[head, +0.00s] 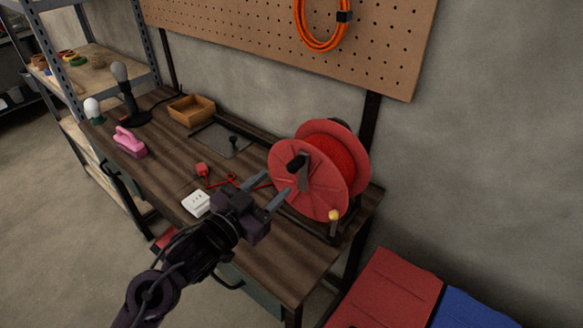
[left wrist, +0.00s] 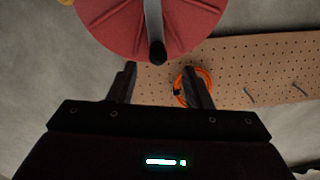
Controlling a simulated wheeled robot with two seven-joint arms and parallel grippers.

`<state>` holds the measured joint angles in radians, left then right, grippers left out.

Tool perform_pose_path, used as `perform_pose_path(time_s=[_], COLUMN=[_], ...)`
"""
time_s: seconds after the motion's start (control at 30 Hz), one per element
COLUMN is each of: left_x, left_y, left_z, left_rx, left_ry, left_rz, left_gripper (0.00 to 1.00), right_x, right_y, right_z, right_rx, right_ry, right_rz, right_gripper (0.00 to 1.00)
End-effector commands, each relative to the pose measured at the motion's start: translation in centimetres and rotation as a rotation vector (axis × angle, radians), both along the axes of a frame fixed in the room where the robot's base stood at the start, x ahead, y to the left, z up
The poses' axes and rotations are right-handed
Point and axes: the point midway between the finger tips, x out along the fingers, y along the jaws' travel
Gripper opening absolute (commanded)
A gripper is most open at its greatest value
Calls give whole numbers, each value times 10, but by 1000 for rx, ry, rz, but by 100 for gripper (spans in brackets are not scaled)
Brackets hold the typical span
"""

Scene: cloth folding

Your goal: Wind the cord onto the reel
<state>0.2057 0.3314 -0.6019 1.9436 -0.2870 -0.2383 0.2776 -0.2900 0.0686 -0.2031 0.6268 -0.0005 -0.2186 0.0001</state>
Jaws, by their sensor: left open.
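A red reel (head: 325,168) with red cord (head: 335,152) wound on its drum stands upright on its frame at the right end of the workbench. A crank with a dark knob (head: 297,162) is on its near face. In the left wrist view the reel (left wrist: 110,22) fills the top, with the crank's dark knob (left wrist: 157,53) just beyond the fingertips. My left gripper (head: 264,188) is open and empty, its fingers pointing at the reel's near face, below and left of the knob. Red cord runs on the bench behind the gripper, partly hidden. My right gripper is not in view.
A white socket block (head: 196,204), a red plug (head: 202,170), a wooden tray (head: 192,110), a pink object (head: 130,142) and a dark lamp (head: 127,95) stand on the workbench (head: 270,258). A pegboard (head: 280,35) holds a coiled orange cord (head: 322,40). Red and blue bins (head: 388,290) are at lower right.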

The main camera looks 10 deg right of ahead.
Motion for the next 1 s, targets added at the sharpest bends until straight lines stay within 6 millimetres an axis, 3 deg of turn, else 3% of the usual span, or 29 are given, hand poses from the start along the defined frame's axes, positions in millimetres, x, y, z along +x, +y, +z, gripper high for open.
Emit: perform_pose_path(time_s=[0.27, 0.5, 0.87, 1.0], left_x=[25, 43, 47, 47], left_y=[-33, -55, -59, -59], left_z=[6, 3, 2, 1], left_rx=[-6, -4, -3, -3], left_ry=[-5, -4, -4, -4], left_rz=[-8, -7, -5, -5], left_gripper=[45, 45, 45, 28], right_x=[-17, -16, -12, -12], right_y=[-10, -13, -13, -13], right_z=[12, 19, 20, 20], right_rx=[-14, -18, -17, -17], right_ry=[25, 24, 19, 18], right_rz=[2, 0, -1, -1], right_gripper=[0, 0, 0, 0])
